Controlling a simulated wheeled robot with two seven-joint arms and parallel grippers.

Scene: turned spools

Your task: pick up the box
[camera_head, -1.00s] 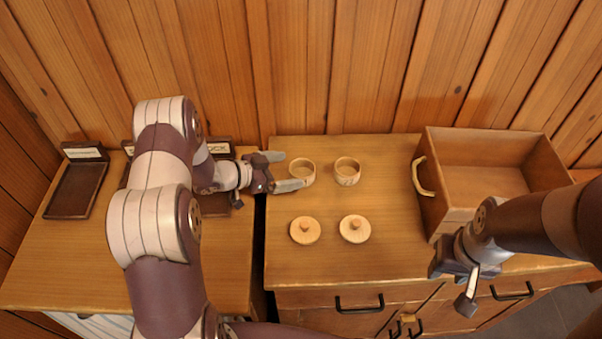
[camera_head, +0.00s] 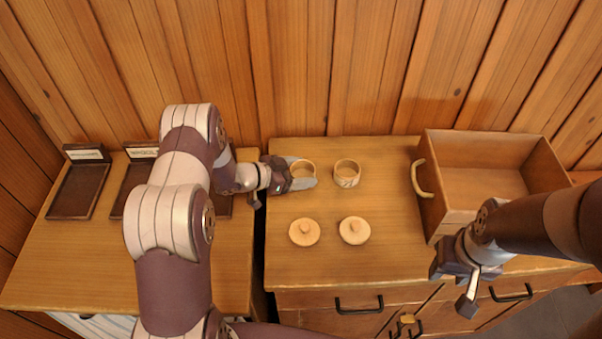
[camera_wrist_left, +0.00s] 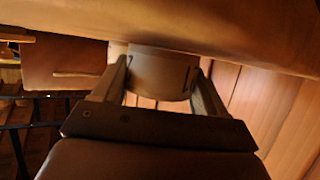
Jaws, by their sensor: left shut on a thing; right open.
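A small round open wooden box (camera_head: 302,165) stands upright near the left edge of the cabinet top. My left gripper (camera_head: 303,175) has one finger on either side of it and is shut on it. The left wrist view shows the round box (camera_wrist_left: 158,75) between both fingers. A second round open box (camera_head: 347,173) with a dark mark stands just to its right, apart. Two round knobbed lids, a left one (camera_head: 304,231) and a right one (camera_head: 354,230), lie in front. My right gripper (camera_head: 453,287) is open and empty over the cabinet's front edge.
A large open wooden bin (camera_head: 440,190) with a handle stands on the right, empty where visible. Dark labelled trays, one at far left (camera_head: 77,190), lie on the left table (camera_head: 60,265), partly behind my left arm. A gap separates table and cabinet (camera_head: 400,265).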

